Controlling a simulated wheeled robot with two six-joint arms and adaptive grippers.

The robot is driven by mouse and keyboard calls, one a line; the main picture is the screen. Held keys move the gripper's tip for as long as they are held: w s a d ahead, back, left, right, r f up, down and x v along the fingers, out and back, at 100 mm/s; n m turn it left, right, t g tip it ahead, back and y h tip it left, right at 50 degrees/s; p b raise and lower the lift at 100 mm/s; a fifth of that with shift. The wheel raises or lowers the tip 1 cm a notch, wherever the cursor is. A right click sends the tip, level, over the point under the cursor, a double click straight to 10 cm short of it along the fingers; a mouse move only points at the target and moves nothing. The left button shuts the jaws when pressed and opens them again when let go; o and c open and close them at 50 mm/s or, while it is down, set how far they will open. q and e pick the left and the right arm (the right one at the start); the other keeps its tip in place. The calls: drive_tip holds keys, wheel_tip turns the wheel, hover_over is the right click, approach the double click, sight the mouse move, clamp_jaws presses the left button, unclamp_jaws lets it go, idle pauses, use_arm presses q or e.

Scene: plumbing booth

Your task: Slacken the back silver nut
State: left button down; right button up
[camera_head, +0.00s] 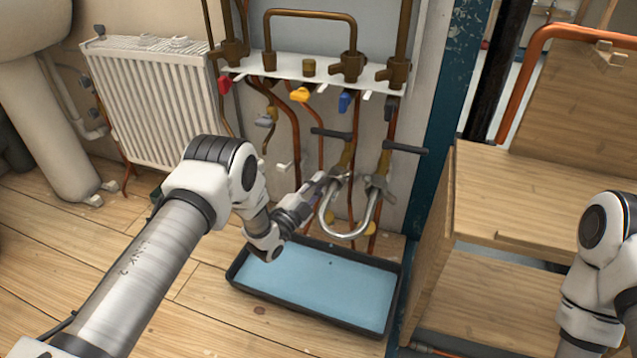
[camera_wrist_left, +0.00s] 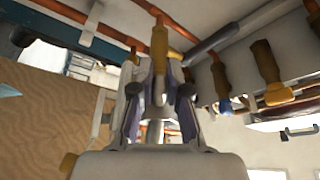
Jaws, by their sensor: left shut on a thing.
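A silver U-shaped pipe (camera_head: 346,235) hangs below two brass pipe ends, with a silver nut at the top of each leg. My left gripper (camera_head: 322,181) reaches from the left to the back silver nut (camera_head: 339,175), on the left leg, and is shut on it. The fingers hide part of this nut. The other silver nut (camera_head: 378,182) is free on the right leg. In the left wrist view, my left gripper's fingers (camera_wrist_left: 160,92) close around the fitting below a brass pipe end (camera_wrist_left: 159,45). My right gripper is out of view; only its arm shows at the right edge.
A black tray with a blue bottom (camera_head: 322,284) lies on the floor below the pipe. Dark lever handles (camera_head: 405,148) stick out above the nuts. A valve manifold (camera_head: 310,72) is above, a radiator (camera_head: 150,98) at the left, and a wooden shelf unit (camera_head: 520,205) at the right.

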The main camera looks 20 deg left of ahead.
use_arm(q)
drive_tip(key=c, duration=1.1)
unclamp_jaws()
drive_tip(key=shift+c, duration=0.2)
drive_tip(key=v, duration=1.2)
